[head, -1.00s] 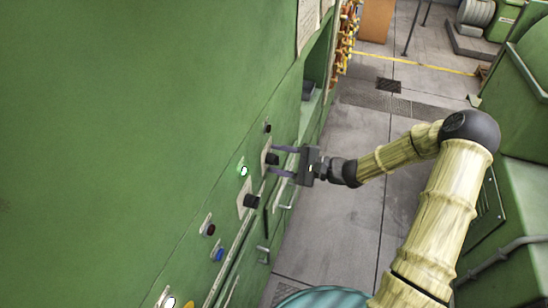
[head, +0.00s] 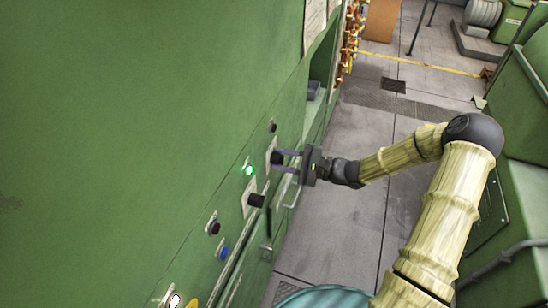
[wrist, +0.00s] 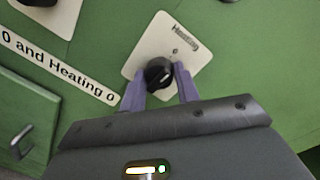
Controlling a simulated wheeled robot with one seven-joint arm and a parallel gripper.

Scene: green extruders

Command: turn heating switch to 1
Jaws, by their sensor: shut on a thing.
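The heating switch is a black round knob (wrist: 158,73) on a white plate marked "Heating" (wrist: 186,50) in the wrist view. In the head view the knob (head: 277,158) sits on the green panel's face. My gripper (head: 285,161) reaches it from the right. Its two purple fingers lie on either side of the knob and are shut on it; the wrist view shows my gripper (wrist: 159,84) from behind. A pale mark on the knob points to the upper right in the wrist view. The number labels around the knob are not readable.
A second black knob (head: 256,201) is just below on the panel. A lit green lamp (head: 249,170), a red button (head: 214,228) and a blue button (head: 223,252) are nearby. Door handles stick out below. Open grey floor (head: 345,220) lies to the right.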

